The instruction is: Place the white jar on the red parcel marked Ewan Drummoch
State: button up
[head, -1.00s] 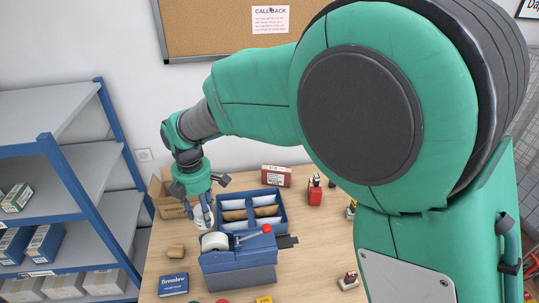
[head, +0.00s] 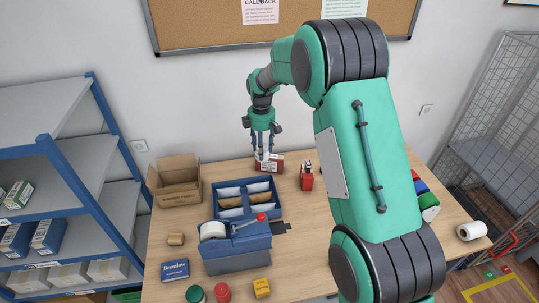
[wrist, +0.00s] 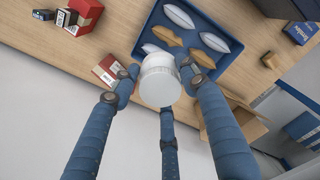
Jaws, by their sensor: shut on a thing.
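My gripper (head: 264,154) is at the back of the counter, with its fingers pointing down. It is shut on the white jar (wrist: 159,82), whose round pale top lies between the fingers in the wrist view. A red parcel (head: 274,166) with a white label stands on the counter by the back wall. In the head view my gripper is over or just in front of it. In the wrist view the red parcel (wrist: 107,72) shows left of the jar, partly behind a finger. Its label is too small to read. I cannot tell whether jar and parcel touch.
A blue divided tray (head: 280,208) with several envelopes stands in front of the parcel. An open cardboard box (head: 178,194) is at left, a red stamp-like item (head: 307,178) at right. A blue tape dispenser (head: 235,247) stands nearer. Bare wood shows around the parcel.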

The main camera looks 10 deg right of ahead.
jog(key=w+d+f+m+p, duration=0.1)
jog(key=w+d+m, duration=0.15)
jog(key=d, duration=0.45)
notch_tip(320, 180, down, 11)
jog(key=shift+w+n, duration=0.35)
jog(key=shift+n, duration=0.1)
jog(key=shift+w+f+p, duration=0.25)
jog(key=shift+w+p, duration=0.15)
jog(key=shift+w, duration=2.2)
jog(key=shift+w+f+p, duration=0.3)
jog(key=shift+w+p, duration=0.1)
jog(key=shift+w, duration=2.15)
jog(key=shift+w+f+p, duration=0.25)
jog(key=shift+w+p, duration=0.15)
jog(key=shift+w, duration=2.2)
jog(key=shift+w, duration=0.2)
jog(key=shift+f+p, duration=0.55)
jog(key=shift+f, duration=1.25)
jog(key=shift+f, duration=0.15)
